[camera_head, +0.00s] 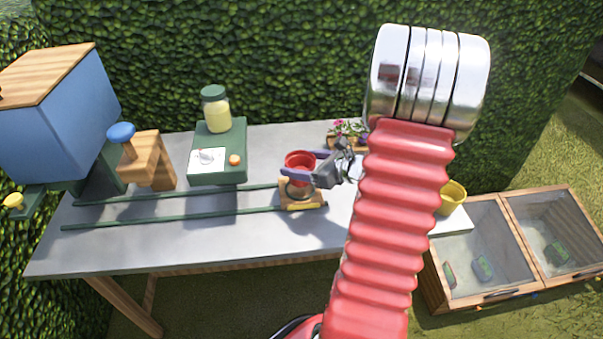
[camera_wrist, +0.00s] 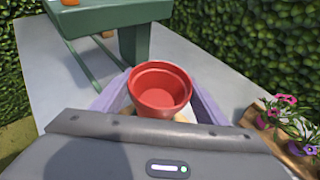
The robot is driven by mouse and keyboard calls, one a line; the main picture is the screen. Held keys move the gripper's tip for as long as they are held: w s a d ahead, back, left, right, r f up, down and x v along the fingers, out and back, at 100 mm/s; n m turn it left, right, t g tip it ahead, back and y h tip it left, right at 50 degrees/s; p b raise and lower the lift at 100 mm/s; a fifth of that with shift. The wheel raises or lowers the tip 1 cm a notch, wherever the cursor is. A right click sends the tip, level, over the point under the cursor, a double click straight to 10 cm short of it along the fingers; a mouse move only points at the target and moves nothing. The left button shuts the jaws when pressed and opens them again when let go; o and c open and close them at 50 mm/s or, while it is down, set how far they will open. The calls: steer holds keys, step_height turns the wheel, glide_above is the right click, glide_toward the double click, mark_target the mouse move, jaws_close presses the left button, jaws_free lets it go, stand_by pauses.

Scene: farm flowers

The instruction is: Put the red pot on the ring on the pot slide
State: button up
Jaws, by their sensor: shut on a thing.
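The red pot (camera_head: 299,163) is upright between the fingers of my gripper (camera_head: 306,172), which is shut on it. In the wrist view the red pot (camera_wrist: 159,90) shows between the two purple fingers of my gripper (camera_wrist: 157,92). The pot slide (camera_head: 299,194) is a wooden carriage at the right end of two green rails (camera_head: 190,215). A grey ring (camera_head: 297,187) shows on the slide below the pot. The pot is over the ring; I cannot tell whether they touch.
A green stand (camera_head: 236,172) with a jar (camera_head: 216,110) stands behind the rails. A blue box (camera_head: 60,115) and a wooden stool-like block (camera_head: 148,160) are at the left. Flowers (camera_head: 347,130) and a yellow pot (camera_head: 453,197) are at the right. The table front is clear.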

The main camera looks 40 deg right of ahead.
steer(key=shift+f, duration=2.1)
steer(key=o, duration=1.1)
steer(key=shift+f, duration=0.1)
steer(key=shift+c, duration=0.2)
steer(key=shift+s+d+r, duration=0.1)
steer(key=shift+s+r, duration=0.15)
steer(key=shift+s, duration=0.05)
steer(key=v, duration=1.1)
steer(key=shift+s, duration=0.2)
